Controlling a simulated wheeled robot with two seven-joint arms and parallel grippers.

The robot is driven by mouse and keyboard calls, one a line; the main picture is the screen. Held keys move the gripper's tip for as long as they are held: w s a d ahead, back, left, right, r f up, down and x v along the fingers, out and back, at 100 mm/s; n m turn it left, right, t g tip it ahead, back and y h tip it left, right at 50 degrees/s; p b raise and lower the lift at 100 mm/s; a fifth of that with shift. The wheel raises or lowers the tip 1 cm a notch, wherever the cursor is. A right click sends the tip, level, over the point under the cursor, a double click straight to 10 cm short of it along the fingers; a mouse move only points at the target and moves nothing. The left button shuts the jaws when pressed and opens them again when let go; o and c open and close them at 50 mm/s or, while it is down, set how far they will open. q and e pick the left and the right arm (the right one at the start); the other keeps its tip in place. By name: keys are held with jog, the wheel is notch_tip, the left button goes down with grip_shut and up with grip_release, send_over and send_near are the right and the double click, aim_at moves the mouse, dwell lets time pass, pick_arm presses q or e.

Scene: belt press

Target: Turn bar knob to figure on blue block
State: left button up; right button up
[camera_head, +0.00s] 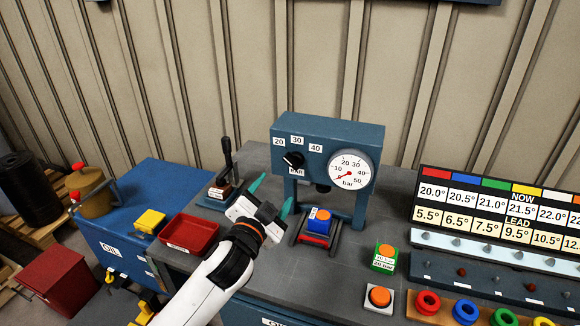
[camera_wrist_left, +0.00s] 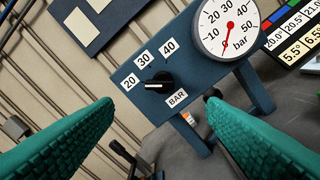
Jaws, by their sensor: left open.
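The black bar knob (camera_head: 293,160) sits on the front of the blue press (camera_head: 335,133), among the labels 20, 30 and 40. In the left wrist view the knob (camera_wrist_left: 160,81) has its white mark turned left, towards 20. My left gripper (camera_head: 272,196) is open and empty, in front of and below the knob. In its wrist view the teal fingers (camera_wrist_left: 158,108) are spread, with the knob beyond them. My right gripper is out of view.
The pressure gauge (camera_head: 349,172) has its red needle at the low end. A black lever (camera_head: 227,160) and a red tray (camera_head: 190,235) stand left. A green block (camera_head: 383,263) and an orange button (camera_head: 380,297) are on the right, before a coloured chart board (camera_head: 500,215).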

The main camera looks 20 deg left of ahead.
aim_at(290, 164)
pick_arm(q)
jog(key=w+p, duration=0.2)
jog(key=w, duration=0.7)
jog(key=shift+w+d, duration=0.1)
jog(key=shift+w, duration=0.15)
jog(key=shift+w+f, duration=0.1)
jog(key=shift+w, duration=0.7)
jog(key=c, duration=1)
